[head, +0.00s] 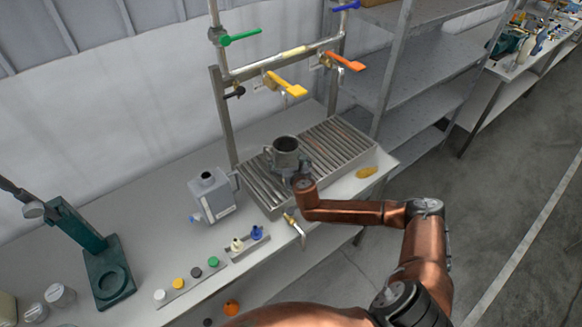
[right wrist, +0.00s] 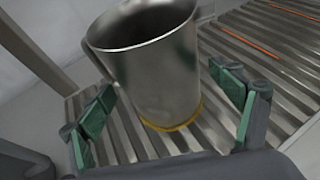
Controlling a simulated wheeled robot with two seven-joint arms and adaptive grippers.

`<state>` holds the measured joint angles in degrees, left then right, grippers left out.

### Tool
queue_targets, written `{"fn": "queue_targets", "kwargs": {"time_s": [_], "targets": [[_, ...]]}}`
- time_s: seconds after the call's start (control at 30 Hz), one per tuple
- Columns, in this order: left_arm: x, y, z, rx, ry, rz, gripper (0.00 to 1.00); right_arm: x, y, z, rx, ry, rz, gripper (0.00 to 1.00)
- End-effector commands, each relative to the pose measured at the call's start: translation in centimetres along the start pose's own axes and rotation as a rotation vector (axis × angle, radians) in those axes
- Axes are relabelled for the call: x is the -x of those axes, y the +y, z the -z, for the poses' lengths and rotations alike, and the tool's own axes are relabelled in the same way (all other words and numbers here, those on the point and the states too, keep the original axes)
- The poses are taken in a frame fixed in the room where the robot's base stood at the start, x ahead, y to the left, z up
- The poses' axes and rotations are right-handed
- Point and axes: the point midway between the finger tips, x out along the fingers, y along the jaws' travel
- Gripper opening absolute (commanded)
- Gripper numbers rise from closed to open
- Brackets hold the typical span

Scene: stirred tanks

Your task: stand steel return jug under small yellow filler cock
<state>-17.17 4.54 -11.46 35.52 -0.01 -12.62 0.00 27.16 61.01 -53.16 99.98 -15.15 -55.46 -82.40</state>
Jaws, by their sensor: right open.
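The steel jug (head: 286,146) stands upright on the slatted drain rack, below and close to the yellow-handled cock (head: 288,84). In the right wrist view the jug (right wrist: 155,75) has a yellowish ring around its foot on the slats. My right gripper (head: 294,170) is at the near side of the jug. In the right wrist view its green-padded fingers (right wrist: 168,112) are spread apart, one on each side of the jug, with gaps to it. The left gripper is not in view.
An orange-handled cock (head: 345,62) and a green-handled one (head: 240,37) sit on the same pipework. A grey canister (head: 212,195) stands left of the drain rack (head: 343,139). A brass tap (head: 294,225) is at the rack's front. The rack's right part is clear.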

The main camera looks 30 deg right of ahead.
Motion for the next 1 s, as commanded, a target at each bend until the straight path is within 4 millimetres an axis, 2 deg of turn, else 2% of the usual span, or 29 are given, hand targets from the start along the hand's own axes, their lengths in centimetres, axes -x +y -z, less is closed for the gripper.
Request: {"fn": "queue_targets", "kwargs": {"time_s": [0.2,0.43,0.6,1.0], "targets": [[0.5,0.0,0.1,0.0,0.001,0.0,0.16,4.8,0.0,-0.1,0.001,0.0,-0.002,0.85],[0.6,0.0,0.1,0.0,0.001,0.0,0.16,8.5,0.0,0.0,0.001,0.0,0.0,0.85],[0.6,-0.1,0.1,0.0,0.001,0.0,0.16,9.7,0.0,-0.1,0.0,-0.001,0.0,0.85],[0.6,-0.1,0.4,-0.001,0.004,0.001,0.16,9.9,0.1,0.5,-0.023,0.008,0.0,0.85]]}}
